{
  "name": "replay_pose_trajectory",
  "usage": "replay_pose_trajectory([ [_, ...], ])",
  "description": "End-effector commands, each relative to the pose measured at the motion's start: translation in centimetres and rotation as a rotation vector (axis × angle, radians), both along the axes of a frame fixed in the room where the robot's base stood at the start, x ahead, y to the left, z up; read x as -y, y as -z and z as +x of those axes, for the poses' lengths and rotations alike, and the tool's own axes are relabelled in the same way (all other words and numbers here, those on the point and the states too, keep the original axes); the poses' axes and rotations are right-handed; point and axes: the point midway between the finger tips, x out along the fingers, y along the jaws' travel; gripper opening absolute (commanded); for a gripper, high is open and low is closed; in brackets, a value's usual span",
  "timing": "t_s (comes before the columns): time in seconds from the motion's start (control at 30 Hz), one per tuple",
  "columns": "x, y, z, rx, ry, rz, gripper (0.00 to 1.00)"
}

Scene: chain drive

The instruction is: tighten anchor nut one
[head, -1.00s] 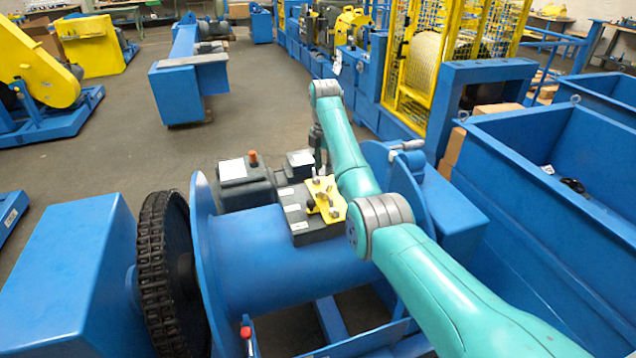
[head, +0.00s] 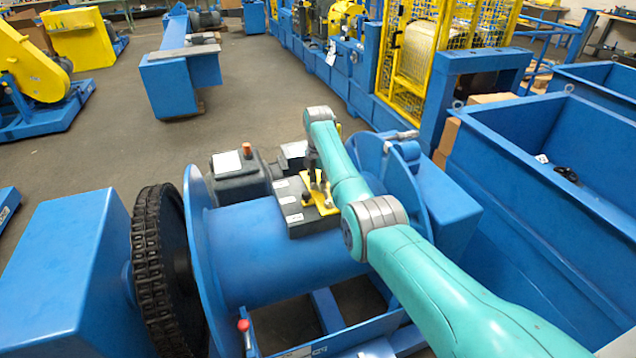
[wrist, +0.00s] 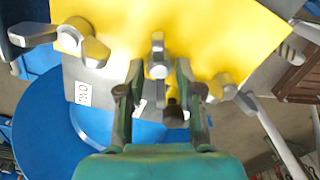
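A yellow plate (head: 322,205) sits on a dark grey block on the blue drum machine. In the wrist view the yellow plate (wrist: 200,30) carries a silver winged nut at the left (wrist: 85,40), one in the middle (wrist: 158,68) and one at the right (wrist: 222,88). No marking shows which is anchor nut one. My gripper (wrist: 158,75) points at the plate, with its two fingers apart on either side of the middle nut. I see no clear contact. In the head view my gripper (head: 316,180) is over the plate, and my arm partly hides it.
A black chain wheel (head: 160,265) and blue drum (head: 275,255) lie left of and below the plate. A dark box with an orange knob (head: 240,172) stands close behind. Blue bins (head: 520,170) stand to the right. Open floor lies at the upper left.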

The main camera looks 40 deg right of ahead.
Motion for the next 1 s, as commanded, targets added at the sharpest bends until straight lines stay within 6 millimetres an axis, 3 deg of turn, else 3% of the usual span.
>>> replay_pose_trajectory([
  [0.23,0.0,0.07,0.0,0.0,0.0,0.0,0.35],
  [0.37,0.0,0.06,0.0,0.0,0.0,0.0,0.03],
  [0.4,0.0,0.06,0.0,0.0,0.0,0.0,0.0],
  [0.73,0.0,0.04,0.03,0.0,0.035,0.0,0.0],
  [1.0,-0.01,0.02,0.12,0.0,0.192,0.0,0.0],
])
